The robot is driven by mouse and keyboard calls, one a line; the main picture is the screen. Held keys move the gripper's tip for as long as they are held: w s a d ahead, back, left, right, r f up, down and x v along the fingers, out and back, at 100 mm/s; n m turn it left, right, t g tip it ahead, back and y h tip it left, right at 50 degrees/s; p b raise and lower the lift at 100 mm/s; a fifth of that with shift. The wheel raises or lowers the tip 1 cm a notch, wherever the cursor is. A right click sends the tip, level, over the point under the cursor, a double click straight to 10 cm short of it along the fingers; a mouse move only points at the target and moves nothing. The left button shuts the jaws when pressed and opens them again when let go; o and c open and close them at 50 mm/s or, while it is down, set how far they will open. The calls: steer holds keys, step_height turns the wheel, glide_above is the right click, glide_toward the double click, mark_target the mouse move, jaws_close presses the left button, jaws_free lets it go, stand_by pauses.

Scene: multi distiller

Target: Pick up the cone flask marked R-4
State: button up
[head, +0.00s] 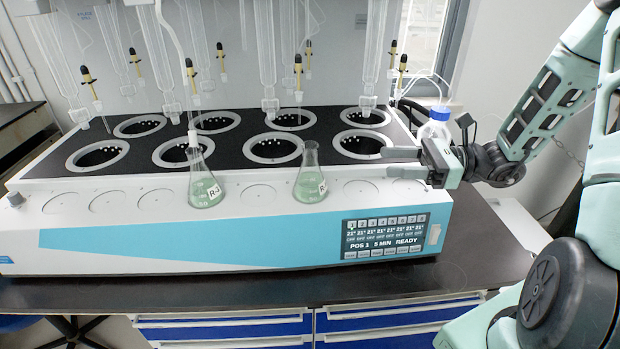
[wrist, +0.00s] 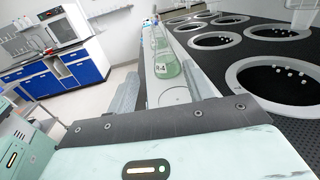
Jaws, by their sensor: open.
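The cone flask marked R-4 (head: 309,180) holds pale green liquid. It stands upright on the distiller's white front ledge, right of the middle in the head view. My gripper (head: 388,162) is to the right of this flask in the head view. It is open and empty, its fingers pointing left toward the flask with a gap between them.
A similar flask (head: 203,180), whose label seems to read R-3, stands farther left on the ledge. The black distiller top (head: 225,146) has several ringed wells, with glass tubes above. A blue-capped bottle (head: 436,125) is by my gripper.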

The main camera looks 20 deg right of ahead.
mark_target(310, 158)
steer(key=p+x, duration=0.3)
steer(key=x, duration=1.4)
steer(key=shift+w, duration=0.1)
steer(key=shift+r, duration=0.1)
jaws_close()
